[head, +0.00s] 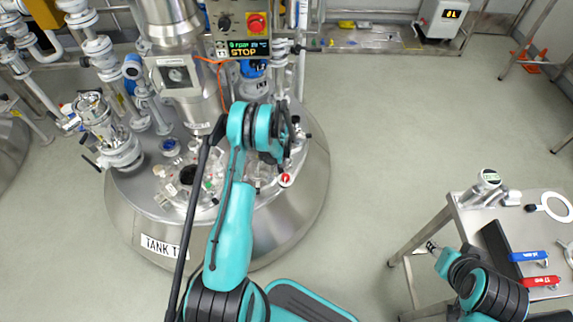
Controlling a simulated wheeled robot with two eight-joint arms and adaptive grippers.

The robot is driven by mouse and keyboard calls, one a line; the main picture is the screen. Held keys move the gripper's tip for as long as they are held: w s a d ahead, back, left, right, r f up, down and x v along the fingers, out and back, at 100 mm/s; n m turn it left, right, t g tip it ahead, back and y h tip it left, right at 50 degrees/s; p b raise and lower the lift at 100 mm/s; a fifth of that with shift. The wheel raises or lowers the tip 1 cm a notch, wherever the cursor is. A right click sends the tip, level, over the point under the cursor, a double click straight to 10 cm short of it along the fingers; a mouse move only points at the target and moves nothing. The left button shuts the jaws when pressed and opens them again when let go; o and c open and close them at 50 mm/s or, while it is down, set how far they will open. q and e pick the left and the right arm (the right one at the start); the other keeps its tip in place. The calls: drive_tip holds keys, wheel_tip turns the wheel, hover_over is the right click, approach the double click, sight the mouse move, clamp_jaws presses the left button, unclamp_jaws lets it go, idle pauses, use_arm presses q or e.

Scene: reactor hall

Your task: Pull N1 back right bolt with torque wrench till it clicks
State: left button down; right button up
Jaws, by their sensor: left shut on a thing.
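The tank (312,190), labelled TANK T, stands in the middle with several nozzles and fittings on its steel lid. A glass-like flanged port (190,178) with bolts sits on the lid, partly behind a long dark rod (188,228). I cannot read an N1 mark or single out the back right bolt.
A steel table (450,208) at right bears a blue-handled tool (528,256), a red-handled tool (540,281) and a white ring (556,207). A control box (240,30) showing STOP and a vertical column (185,80) rise above the tank. Floor between tank and table is clear.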

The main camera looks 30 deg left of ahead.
use_arm(q)
drive_tip(key=s+a+m, duration=0.1)
drive_tip(key=a+m, duration=0.3)
drive_tip(key=s+a+m, duration=0.2)
drive_tip(key=a+m, duration=0.1)
drive_tip(key=m, duration=0.1)
drive_tip(key=s+a+m, duration=0.1)
drive_tip(key=a+m, duration=0.2)
drive_tip(key=a, duration=0.1)
drive_tip(key=shift+s+a+m, duration=0.3)
drive_tip(key=shift+s+m, duration=0.05)
drive_tip(key=shift+m, duration=0.05)
drive_tip(key=shift+w+a+m, duration=0.15)
drive_tip(key=shift+a+m, duration=0.45)
drive_tip(key=shift+w+a+m, duration=0.15)
drive_tip(key=shift+a+m, duration=0.4)
drive_tip(key=shift+m, duration=0.05)
drive_tip(key=shift+d, duration=0.1)
drive_tip(key=d+n, duration=0.6)
drive_tip(key=d, duration=0.1)
drive_tip(key=w+d+n, duration=0.1)
drive_tip(key=d+n, duration=0.2)
drive_tip(key=shift+d+n, duration=0.2)
drive_tip(key=shift+n, duration=0.1)
drive_tip(key=w+d+n, duration=0.5)
drive_tip(key=w+n, duration=0.3)
drive_tip(key=n, duration=0.1)
drive_tip(key=shift+d+n, duration=0.3)
